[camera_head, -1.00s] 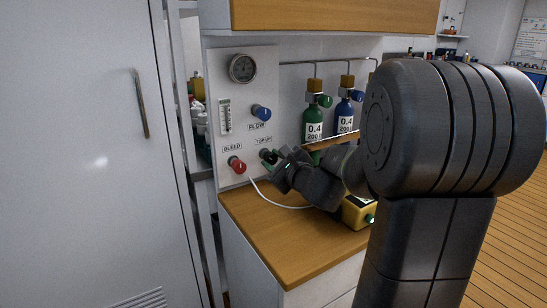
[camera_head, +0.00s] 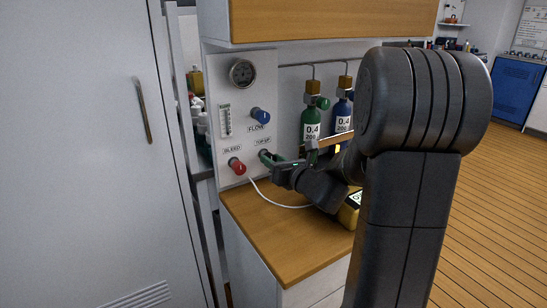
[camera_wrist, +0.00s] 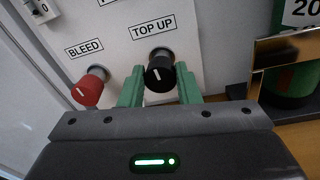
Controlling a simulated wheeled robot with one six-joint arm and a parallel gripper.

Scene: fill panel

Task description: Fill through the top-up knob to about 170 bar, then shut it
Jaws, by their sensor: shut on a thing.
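The black top-up knob (camera_wrist: 160,72) is under the TOP UP label on the white panel (camera_head: 257,88). A pale line on its face stands nearly upright. My gripper (camera_wrist: 159,80) is shut on the knob, one green finger on each side. In the head view my gripper (camera_head: 270,158) is at the panel's lower right and mostly hides the knob. The round gauge (camera_head: 242,72) sits at the panel's top; its needle is too small to read.
The red bleed knob (camera_wrist: 88,91) is close to the left finger. The blue flow knob (camera_head: 260,114) is above. Green (camera_head: 311,125) and blue (camera_head: 343,113) cylinders stand right of the panel. A wooden counter (camera_head: 270,240) lies below, with a white hose across it.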

